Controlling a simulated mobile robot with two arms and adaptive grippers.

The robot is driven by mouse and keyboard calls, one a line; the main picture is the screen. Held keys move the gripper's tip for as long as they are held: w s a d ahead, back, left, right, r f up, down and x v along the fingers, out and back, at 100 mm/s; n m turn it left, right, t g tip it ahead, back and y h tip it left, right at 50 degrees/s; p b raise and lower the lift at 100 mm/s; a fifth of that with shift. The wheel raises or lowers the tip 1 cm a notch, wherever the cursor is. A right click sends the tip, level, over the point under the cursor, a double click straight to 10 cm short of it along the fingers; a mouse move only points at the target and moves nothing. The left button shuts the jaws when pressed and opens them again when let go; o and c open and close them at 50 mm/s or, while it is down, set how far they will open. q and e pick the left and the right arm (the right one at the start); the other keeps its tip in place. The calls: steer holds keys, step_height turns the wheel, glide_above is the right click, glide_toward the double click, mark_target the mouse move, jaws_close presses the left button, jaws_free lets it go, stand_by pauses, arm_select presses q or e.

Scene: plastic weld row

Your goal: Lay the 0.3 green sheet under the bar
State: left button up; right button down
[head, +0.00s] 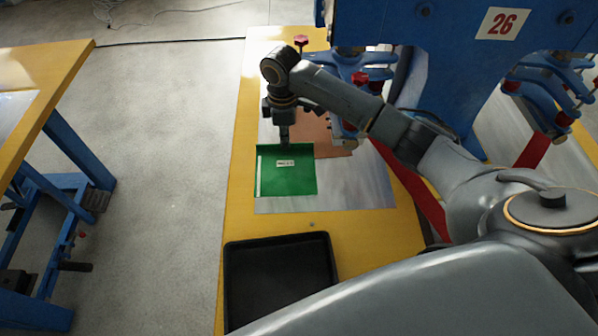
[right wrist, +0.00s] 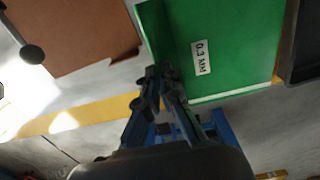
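The green sheet (head: 300,182) lies flat on a grey metal plate on the yellow table. A raised green strip runs along the sheet's far edge. My right gripper (head: 285,147) points down at this strip. In the right wrist view its fingers (right wrist: 160,76) are close together and appear shut on the strip. The blue press (head: 450,75) marked 26 stands behind; its bar is mostly hidden by my right arm. My left gripper is out of view.
A brown sheet (head: 335,148) lies beside the green sheet, toward the press. A black tray (head: 280,285) sits at the table's near end. Red-knobbed blue clamps (head: 360,62) hang beside the press. Another yellow table (head: 60,70) stands at left, with clear floor between.

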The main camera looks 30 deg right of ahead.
mark_target(298, 161)
steer(key=s+f, duration=0.1)
steer(key=f, duration=0.1)
steer(key=s+f, duration=0.2)
steer(key=s+f+p, duration=0.1)
steer(key=s, duration=0.1)
steer(key=shift+s+d+f, duration=0.15)
steer(key=shift+d+f, duration=0.25)
steer(key=shift+s+f, duration=0.15)
steer(key=shift+f, duration=1.65)
steer(key=c, duration=1.5)
jaws_free()
steer(key=shift+f, duration=0.1)
step_height(298, 161, up, 12)
steer(key=shift+r, duration=0.15)
